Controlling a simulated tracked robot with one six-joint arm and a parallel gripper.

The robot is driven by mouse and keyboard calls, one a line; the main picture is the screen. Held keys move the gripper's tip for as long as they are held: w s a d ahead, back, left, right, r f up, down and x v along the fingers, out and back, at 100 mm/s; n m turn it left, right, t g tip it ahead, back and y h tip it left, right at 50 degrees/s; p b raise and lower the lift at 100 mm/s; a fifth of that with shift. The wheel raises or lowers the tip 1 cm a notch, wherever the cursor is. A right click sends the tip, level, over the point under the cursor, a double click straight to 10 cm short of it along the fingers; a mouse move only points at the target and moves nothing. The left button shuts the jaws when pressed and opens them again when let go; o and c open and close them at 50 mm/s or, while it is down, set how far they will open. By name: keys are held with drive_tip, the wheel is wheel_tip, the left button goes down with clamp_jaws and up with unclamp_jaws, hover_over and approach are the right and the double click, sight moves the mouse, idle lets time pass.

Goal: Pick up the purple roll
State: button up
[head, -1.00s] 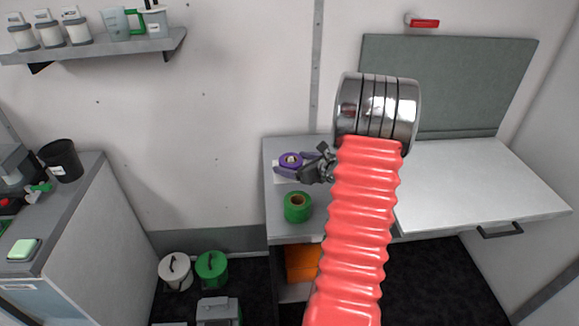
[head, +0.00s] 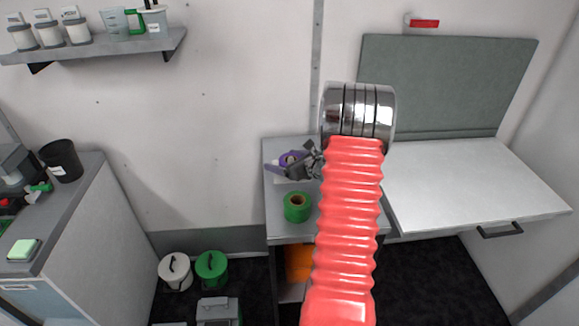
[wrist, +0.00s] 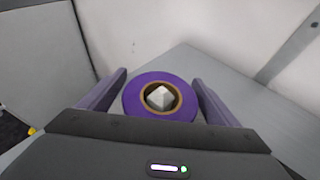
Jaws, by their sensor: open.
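The purple roll (head: 291,158) lies on the grey counter (head: 281,222) in the head view, partly hidden by my gripper (head: 277,166). In the wrist view the purple roll (wrist: 160,97) sits between the two purple fingers of my gripper (wrist: 162,90), one finger on each side. The roll has a tan core with a pale, pointed object in its hole. The fingers are open; a narrow gap shows beside the roll on the right, and on the left I cannot tell whether the finger touches it.
The white wall is close behind. A pale fold-down table (head: 470,185) is at the right. Canisters (head: 211,270) stand on the floor at the left.

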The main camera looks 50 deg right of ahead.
drive_tip(key=shift+c, duration=0.4)
drive_tip(key=c, duration=1.1)
drive_tip(key=shift+r, duration=0.15)
wheel_tip(320, 180, up, 10)
drive_tip(key=shift+f, duration=0.1)
idle(0.6)
